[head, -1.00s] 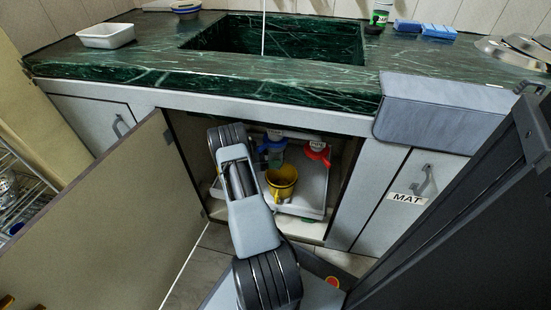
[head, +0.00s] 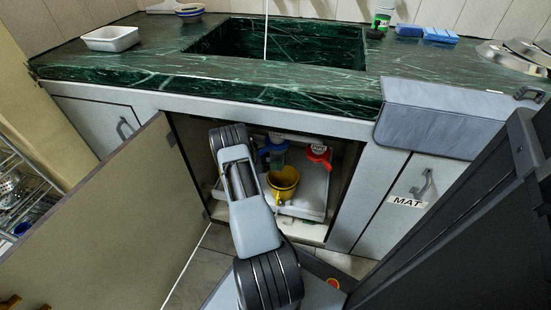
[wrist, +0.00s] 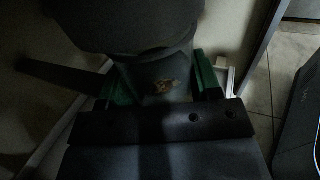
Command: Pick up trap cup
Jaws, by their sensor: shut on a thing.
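My gripper (wrist: 162,86) shows in the wrist view with a dark green finger on each side. It is shut on a dark grey rounded body, which I take for the trap cup (wrist: 150,68), with a small brownish patch on its front. The wrist view is dim, and the body's upper part is in shadow. In the head view my arm reaches into the open cabinet under the sink, and its own links hide my gripper and what it holds.
Inside the cabinet a yellow cup (head: 283,186) stands on a white tray (head: 311,198). A red valve (head: 319,155) and a blue part (head: 272,149) hang above it. The open door (head: 100,215) stands left of my arm. A grey panel (head: 440,118) hangs over the counter's right front.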

